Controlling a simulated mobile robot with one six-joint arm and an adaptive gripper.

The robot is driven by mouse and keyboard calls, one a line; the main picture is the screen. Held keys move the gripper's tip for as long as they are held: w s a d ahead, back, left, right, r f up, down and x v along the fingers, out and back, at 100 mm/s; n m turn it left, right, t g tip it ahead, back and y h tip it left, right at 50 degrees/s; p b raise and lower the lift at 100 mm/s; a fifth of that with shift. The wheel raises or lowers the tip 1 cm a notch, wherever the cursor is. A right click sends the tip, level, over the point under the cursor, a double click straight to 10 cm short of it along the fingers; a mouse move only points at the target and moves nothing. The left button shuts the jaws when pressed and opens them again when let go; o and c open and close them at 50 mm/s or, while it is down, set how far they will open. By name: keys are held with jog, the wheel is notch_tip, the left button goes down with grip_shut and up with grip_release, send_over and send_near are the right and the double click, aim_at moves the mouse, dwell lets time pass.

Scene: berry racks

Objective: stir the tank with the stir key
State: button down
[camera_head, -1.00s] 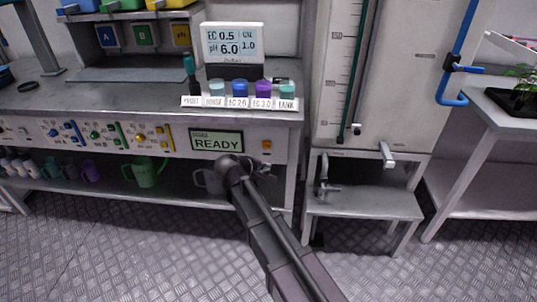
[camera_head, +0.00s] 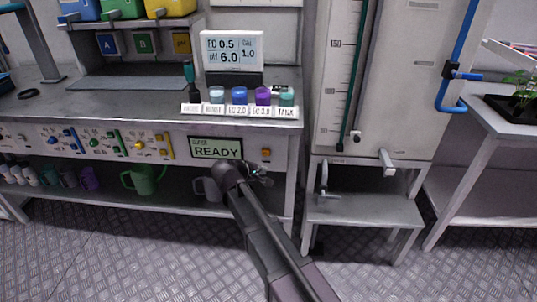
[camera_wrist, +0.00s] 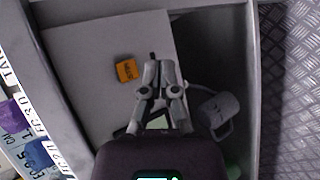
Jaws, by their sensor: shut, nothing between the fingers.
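The stir key, apparently the orange key (camera_head: 265,153), is on the bench front right of the green READY display (camera_head: 217,148). It also shows in the wrist view (camera_wrist: 126,70), left of my fingertips. My gripper (camera_head: 264,180) is just below it in the head view, shut and empty. The wrist view shows the fingers (camera_wrist: 155,62) together, pointing toward the panel. I cannot tell how far they are from it. The pale tank (camera_head: 400,70) with a level scale stands to the right of the bench. Its inside is hidden.
Several labelled small pots (camera_head: 239,96) stand along the bench edge below a meter (camera_head: 233,50). A grey mug (camera_head: 207,189) and a green jug (camera_head: 143,180) are on the shelf under the panel. A low stand (camera_head: 365,211) with a tap is at the right.

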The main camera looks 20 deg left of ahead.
aim_at(268, 156)
jog(key=shift+w+a, duration=0.25)
jog(key=shift+w, duration=0.8)
jog(key=shift+w+a, duration=0.3)
jog(key=shift+w, duration=0.8)
jog(key=shift+w+a, duration=0.25)
jog(key=shift+w, duration=0.8)
jog(key=shift+w+a, duration=0.2)
jog(key=shift+w, duration=0.6)
jog(key=shift+s, duration=0.15)
dwell(0.3)
jog(key=shift+s+d, duration=0.2)
jog(key=shift+s, duration=0.55)
jog(key=shift+s, duration=0.1)
jog(key=shift+s+d, duration=0.2)
jog(key=shift+s, duration=0.6)
jog(key=shift+s+d, duration=0.2)
jog(key=shift+s, duration=0.55)
jog(key=shift+s+d, duration=0.2)
jog(key=shift+s, duration=0.6)
